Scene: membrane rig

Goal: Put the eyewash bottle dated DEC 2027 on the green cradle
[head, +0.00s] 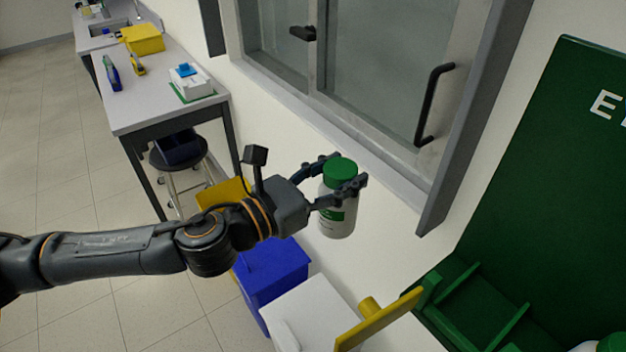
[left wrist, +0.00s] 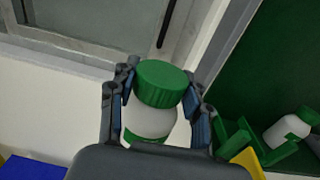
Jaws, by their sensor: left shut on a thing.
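My left gripper (head: 338,187) is shut on a white bottle (head: 338,222) with a green cap and a green label. It holds the bottle upright in the air in front of the wall. The bottle also shows in the left wrist view (left wrist: 150,122) between the two fingers; no date can be read on it. The green cradle (head: 470,305) is at the lower right, on the green board, with the bottle apart from it to the left. A second white bottle with a green cap (left wrist: 287,132) rests at the cradle in the left wrist view. My right gripper is not in view.
A yellow plate (head: 380,318) sticks out just left of the cradle. A white-topped bin (head: 312,312) and a blue bin (head: 272,268) stand below the bottle. A window with a black handle (head: 433,103) is behind, and a lab table (head: 150,95) stands at the back left.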

